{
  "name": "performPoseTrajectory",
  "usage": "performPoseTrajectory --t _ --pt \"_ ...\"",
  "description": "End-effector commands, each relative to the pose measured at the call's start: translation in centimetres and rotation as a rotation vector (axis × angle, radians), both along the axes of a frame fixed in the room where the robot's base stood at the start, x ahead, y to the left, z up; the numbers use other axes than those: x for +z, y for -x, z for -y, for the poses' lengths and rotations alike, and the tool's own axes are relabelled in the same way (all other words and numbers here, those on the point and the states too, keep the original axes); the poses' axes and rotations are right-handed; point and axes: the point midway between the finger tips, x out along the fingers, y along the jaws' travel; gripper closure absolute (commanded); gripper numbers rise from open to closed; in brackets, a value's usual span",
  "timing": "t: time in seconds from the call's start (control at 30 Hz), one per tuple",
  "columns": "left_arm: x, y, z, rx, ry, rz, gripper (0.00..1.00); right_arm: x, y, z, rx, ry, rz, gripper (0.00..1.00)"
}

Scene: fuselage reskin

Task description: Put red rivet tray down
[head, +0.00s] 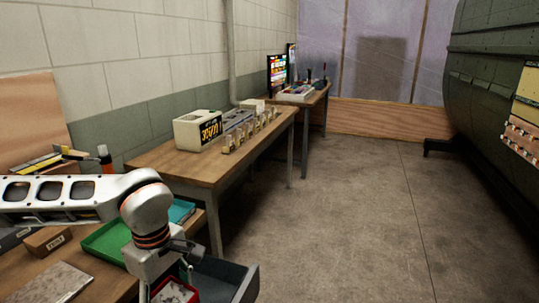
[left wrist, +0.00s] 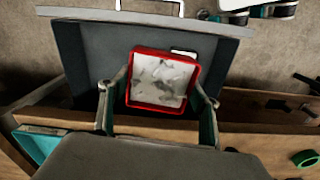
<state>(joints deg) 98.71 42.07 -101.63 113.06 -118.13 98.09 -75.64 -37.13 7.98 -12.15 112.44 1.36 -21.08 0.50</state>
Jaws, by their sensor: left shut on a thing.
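The red rivet tray (left wrist: 163,108) is a small square tray with a red rim and a pale inside holding loose grey bits. My left gripper (left wrist: 163,82) has one finger on each side of it and is shut on it. In the head view the tray (head: 174,291) shows only partly at the bottom edge, below my left gripper (head: 172,274). The tray is over or in a dark grey open drawer (head: 232,277); I cannot tell whether it touches the drawer floor. My right gripper is in neither view.
The wooden bench (head: 65,246) at left carries a green tray (head: 107,241), a teal tray (head: 181,211), a cardboard box (head: 47,241) and a grey plate (head: 50,284). A second table (head: 180,163) stands behind. The concrete floor (head: 345,220) at right is clear.

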Motion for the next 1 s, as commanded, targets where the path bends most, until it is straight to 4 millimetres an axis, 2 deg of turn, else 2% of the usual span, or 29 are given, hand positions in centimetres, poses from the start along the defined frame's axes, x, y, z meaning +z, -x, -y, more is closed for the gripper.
performPoseTrajectory --t 0.4,0.6,0.8,0.87,1.0 --pt "0.1 0.7 -2.5 -0.726 0.0 0.0 0.68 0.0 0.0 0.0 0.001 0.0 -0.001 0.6" --pt "0.0 1.0 -3.4 -0.986 0.002 0.0 0.68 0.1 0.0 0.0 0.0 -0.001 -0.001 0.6" --pt "0.1 1.1 -3.7 -1.105 0.001 0.0 0.68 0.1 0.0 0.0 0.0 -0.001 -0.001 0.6" --pt "0.0 1.1 -3.7 -1.116 0.002 -0.001 0.68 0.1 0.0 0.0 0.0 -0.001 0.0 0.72" --pt "0.0 1.1 -3.7 -1.12 0.002 -0.001 0.68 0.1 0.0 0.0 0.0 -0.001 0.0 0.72"
